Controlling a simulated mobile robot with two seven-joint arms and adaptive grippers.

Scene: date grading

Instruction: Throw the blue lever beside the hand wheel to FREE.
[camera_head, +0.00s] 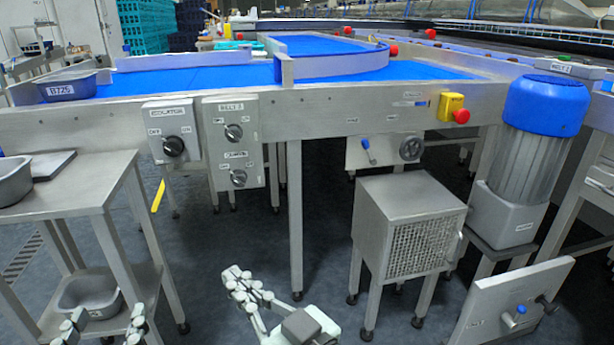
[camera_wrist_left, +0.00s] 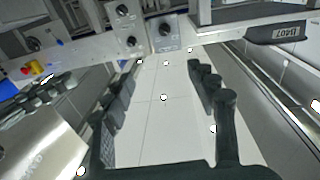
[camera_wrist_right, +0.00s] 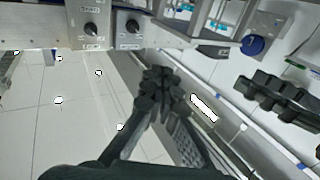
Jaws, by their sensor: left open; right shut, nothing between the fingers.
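The blue lever (camera_head: 367,151) is on a grey plate under the conveyor's side beam in the head view. Its blue knob points up and slightly left. The dark hand wheel (camera_head: 410,148) is just right of it on the same plate. The lever's labels are too small to read. My left gripper (camera_head: 105,334) is open and empty at the bottom left of the head view; its spread fingers show in the left wrist view (camera_wrist_left: 163,85). My right gripper (camera_head: 248,282) is shut and empty, low at the bottom middle, well below and left of the lever.
A metal box with a mesh front (camera_head: 410,215) stands below the lever plate. A red stop button (camera_head: 461,116) and a blue-capped motor (camera_head: 545,105) are to the right. Knob panels (camera_head: 233,140) are to the left. A steel side table (camera_head: 75,190) stands far left.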

